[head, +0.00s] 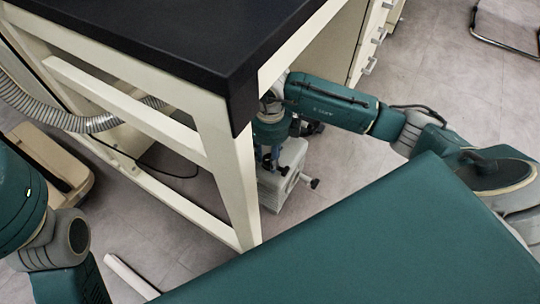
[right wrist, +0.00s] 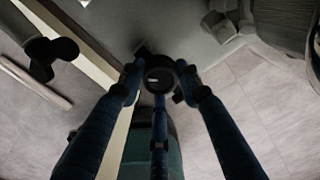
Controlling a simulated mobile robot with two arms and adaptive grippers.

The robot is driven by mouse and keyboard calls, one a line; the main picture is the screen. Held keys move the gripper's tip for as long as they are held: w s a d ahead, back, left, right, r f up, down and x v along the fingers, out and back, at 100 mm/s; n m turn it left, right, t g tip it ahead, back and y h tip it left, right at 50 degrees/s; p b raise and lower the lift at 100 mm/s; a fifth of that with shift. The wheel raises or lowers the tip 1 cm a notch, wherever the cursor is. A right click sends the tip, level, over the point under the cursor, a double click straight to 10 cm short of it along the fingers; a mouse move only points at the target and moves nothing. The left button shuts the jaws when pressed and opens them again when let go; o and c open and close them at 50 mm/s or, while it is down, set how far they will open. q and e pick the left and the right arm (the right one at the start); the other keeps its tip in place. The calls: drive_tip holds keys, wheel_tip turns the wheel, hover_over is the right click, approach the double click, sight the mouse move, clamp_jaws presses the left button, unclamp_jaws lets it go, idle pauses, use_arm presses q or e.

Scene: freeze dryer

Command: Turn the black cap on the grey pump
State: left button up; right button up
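The grey pump (head: 287,184) stands on the floor under the table's corner. In the head view the table and my right gripper hide part of it. My right gripper (head: 270,162) points down over the pump's top. In the right wrist view my right gripper (right wrist: 160,78) has its fingers spread around the round black cap (right wrist: 160,77), which sits between the fingertips. The tips are very close to its sides; I cannot tell whether they touch. The grey pump surface (right wrist: 190,42) shows behind. The cap is hidden in the head view. My left gripper is out of view.
The black-topped table (head: 190,45) has a cream frame whose leg (head: 232,185) stands close left of the pump. A black side fitting (head: 313,183) sticks out of the pump. A ribbed hose (head: 60,118) runs at the left. The floor right of the pump is clear.

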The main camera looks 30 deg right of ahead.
drive_tip(key=shift+c, duration=0.8)
drive_tip(key=shift+w+n, duration=0.1)
drive_tip(key=shift+n, duration=0.3)
drive_tip(key=n, duration=0.3)
drive_tip(key=shift+r+n, duration=0.1)
drive_tip(key=shift+n, duration=0.2)
drive_tip(key=n, duration=0.6)
drive_tip(key=shift+p, duration=0.3)
drive_tip(key=n, duration=0.5)
drive_tip(key=shift+a+n, duration=0.1)
drive_tip(key=shift+n, duration=0.3)
drive_tip(key=n+b, duration=0.1)
drive_tip(key=n, duration=0.4)
drive_tip(key=shift+n, duration=0.4)
drive_tip(key=o, duration=1.2)
